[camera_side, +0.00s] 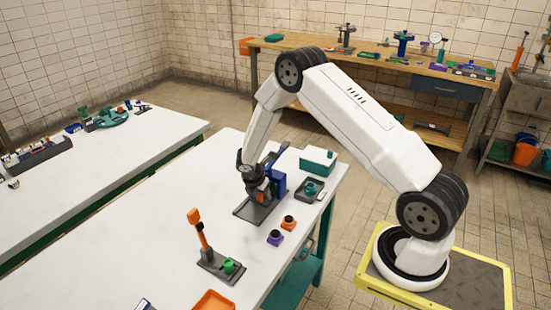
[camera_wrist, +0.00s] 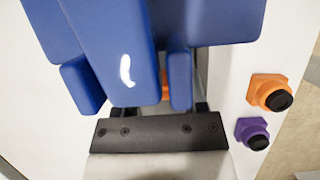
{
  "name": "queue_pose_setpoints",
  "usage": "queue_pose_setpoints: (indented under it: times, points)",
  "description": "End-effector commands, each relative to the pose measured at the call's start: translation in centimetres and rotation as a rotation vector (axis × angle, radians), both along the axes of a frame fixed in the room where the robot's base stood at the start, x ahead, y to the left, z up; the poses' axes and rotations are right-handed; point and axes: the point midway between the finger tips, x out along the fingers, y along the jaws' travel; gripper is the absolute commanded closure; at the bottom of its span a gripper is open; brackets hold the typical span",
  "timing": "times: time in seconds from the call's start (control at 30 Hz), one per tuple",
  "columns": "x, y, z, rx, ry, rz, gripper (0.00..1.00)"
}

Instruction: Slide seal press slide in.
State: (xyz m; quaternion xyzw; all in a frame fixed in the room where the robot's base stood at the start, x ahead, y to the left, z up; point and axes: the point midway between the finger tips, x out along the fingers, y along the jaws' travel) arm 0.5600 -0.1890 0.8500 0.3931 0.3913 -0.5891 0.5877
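The slide seal press (camera_side: 279,184) is a blue upright frame on a flat dark grey base (camera_side: 250,211) on the white table. In the wrist view its blue blocks (camera_wrist: 130,60) fill the upper middle. A bit of orange (camera_wrist: 165,87) shows between them, low in the gap; what it belongs to is unclear. My gripper (camera_side: 257,190) is down at the press, over the base and close against the left side of the blue frame. The blue blocks hide the fingertips in the wrist view, so I cannot tell their opening or whether they touch anything.
An orange block (camera_side: 288,222) and a purple block (camera_side: 275,238), both with black tops, stand right of the press. A grey tray (camera_side: 309,189) and a teal box (camera_side: 318,160) stand behind them. An orange-handled lever tool (camera_side: 203,240) stands in front. Free table lies left.

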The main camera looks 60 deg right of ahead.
Motion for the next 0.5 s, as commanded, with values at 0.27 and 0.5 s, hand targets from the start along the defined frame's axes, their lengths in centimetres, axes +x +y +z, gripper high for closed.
queue_pose_setpoints:
  times: [0.27,0.5]
  points:
    - [0.01,0.27,-0.04,0.002,0.001,0.002,0.32]
    - [0.07,0.5,0.44,0.002,-0.001,0.003,0.32]
